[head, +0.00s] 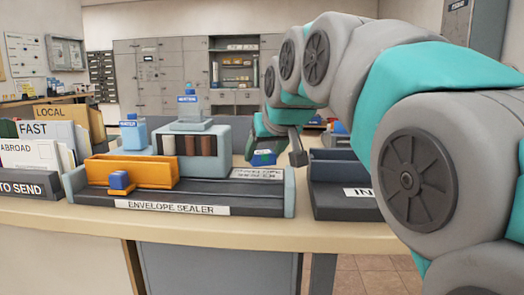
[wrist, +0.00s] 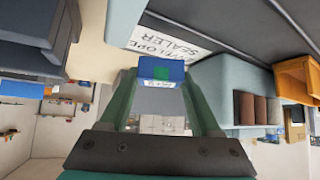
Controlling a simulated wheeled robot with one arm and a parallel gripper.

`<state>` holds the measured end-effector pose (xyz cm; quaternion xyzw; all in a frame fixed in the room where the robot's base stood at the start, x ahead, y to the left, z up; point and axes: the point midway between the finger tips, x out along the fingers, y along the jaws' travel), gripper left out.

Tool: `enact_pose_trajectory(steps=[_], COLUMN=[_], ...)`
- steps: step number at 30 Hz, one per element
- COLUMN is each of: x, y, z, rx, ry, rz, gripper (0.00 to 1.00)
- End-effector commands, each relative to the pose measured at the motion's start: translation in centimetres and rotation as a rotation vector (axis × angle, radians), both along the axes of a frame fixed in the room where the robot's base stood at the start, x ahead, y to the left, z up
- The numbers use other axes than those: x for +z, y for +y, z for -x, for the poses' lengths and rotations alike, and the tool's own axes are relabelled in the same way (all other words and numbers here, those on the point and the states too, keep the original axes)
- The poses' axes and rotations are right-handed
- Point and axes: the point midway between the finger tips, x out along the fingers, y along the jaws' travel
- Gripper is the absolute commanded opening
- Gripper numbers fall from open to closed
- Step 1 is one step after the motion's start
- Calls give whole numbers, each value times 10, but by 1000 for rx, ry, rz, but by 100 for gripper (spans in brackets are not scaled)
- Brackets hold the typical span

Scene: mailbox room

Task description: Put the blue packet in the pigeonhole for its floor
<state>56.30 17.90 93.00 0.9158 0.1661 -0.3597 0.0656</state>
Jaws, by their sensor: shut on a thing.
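The blue packet (wrist: 162,68) has a green patch and a white label too small to read. It is held between the fingertips of my gripper (wrist: 160,88). In the head view, my gripper (head: 272,150) is shut on the packet (head: 264,159), which shows small above the right end of the envelope sealer (head: 200,207). My gripper's far finger is partly hidden there. An open grey shelf unit (head: 235,86) with small labels stands at the back wall. I cannot tell which opening is the packet's pigeonhole.
A mail sorter (head: 40,150) stands at left on the counter (head: 110,222). Grey lockers (head: 150,70) line the back wall.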

Motion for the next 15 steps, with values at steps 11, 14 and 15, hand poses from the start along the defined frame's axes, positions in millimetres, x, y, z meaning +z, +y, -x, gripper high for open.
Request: enact_pose_trajectory(steps=[11, 14, 15], x=[3, 3, 3], y=[-2, -2, -2], z=[15, 15, 15], rx=[-1, -1, -1], ry=[1, 1, 1], rz=[0, 0, 0], gripper=[0, 0, 0])
